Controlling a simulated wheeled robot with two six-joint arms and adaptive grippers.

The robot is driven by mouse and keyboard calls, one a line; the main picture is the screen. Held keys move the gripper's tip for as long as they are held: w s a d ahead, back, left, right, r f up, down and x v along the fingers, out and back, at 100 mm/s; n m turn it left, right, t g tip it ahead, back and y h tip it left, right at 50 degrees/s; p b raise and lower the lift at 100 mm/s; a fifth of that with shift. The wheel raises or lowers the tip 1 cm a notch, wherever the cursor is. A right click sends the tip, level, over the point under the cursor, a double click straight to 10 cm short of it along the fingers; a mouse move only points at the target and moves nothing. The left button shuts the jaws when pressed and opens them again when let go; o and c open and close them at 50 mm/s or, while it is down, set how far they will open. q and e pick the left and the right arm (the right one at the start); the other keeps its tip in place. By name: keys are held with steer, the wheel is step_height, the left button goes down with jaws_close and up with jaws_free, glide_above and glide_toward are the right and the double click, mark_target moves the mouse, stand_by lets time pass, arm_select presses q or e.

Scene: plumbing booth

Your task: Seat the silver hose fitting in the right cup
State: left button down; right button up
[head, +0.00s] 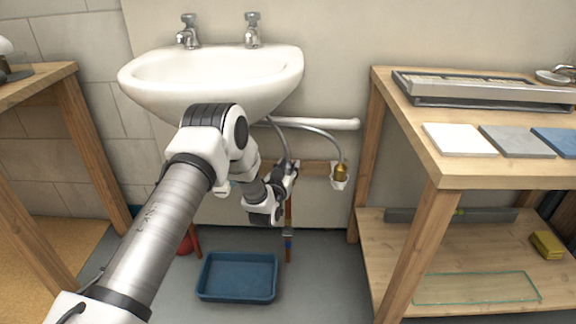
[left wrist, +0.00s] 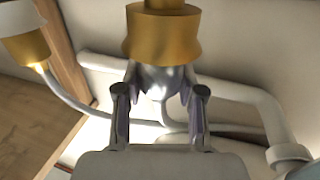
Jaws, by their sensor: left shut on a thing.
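My left gripper (head: 284,178) is below the sink, in front of the wooden wall board. In the left wrist view it (left wrist: 159,88) is shut on the silver hose fitting (left wrist: 162,78), with a gold collar (left wrist: 161,34) just beyond the fingertips. No cup shows around this collar. In the head view the held fitting is mostly hidden by my gripper. The right cup (head: 338,184) is white, fixed to the wall right of my gripper, with a brass hose end (head: 341,170) in it. A white cup with a gold end (left wrist: 37,58) also shows in the left wrist view. My right gripper is not in view.
The sink (head: 215,75) and white drain pipe (head: 335,124) are above my gripper. A grey hose (head: 315,131) curves to the right cup. A blue tray (head: 238,278) lies on the floor below. A wooden bench (head: 440,170) stands to the right.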

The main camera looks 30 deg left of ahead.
arm_select(q)
steer(key=c, duration=0.6)
jaws_free()
steer(key=v, duration=1.2)
